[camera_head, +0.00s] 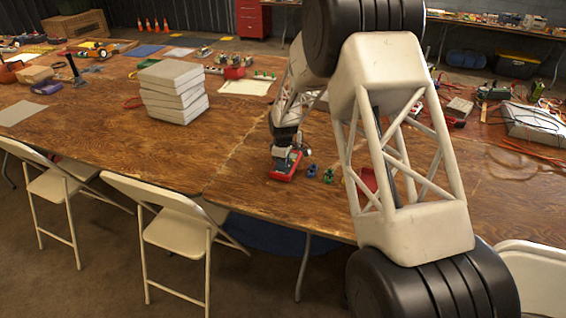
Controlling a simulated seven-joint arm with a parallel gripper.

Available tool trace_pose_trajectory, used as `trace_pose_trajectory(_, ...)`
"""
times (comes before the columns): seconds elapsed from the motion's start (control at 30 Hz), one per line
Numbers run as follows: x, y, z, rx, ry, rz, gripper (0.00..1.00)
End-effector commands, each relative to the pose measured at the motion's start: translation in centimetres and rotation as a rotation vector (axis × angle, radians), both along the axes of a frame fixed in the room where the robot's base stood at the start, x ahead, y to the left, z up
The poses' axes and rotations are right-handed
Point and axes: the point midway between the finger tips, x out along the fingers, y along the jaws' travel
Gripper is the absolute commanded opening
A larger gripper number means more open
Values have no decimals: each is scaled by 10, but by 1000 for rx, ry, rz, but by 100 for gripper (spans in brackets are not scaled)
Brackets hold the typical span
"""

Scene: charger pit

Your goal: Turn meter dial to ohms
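A small red-edged device (284,172), which looks like the meter, lies on the wooden table near its front edge. My gripper (286,154) is low over it, pointing down. I cannot tell whether the fingers touch it. The meter's dial and its markings are hidden or too small to make out. The fingers are too small and dark to show whether they are open or shut.
Small blue and green pieces (320,173) sit just right of the meter. A red object (367,180) is partly behind my arm. A stack of pale boxes (174,90) stands to the left. White folding chairs (175,225) line the front edge.

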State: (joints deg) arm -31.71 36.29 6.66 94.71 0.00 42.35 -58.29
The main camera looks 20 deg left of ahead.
Motion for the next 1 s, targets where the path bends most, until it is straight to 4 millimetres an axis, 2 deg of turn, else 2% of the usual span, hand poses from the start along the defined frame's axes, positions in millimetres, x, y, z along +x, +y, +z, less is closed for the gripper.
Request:
trace_pose_trajectory(0.03, 0, 0, 0, 0, 0, 0, 18)
trace_pose_trajectory(0.13, 0, 0, 0, 0, 0, 0, 4)
trace_pose_trajectory(0.57, 0, 0, 1, 1, -1, -65, 4)
trace_pose_trajectory(1.0, 0, 0, 1, 1, -1, -375, 4)
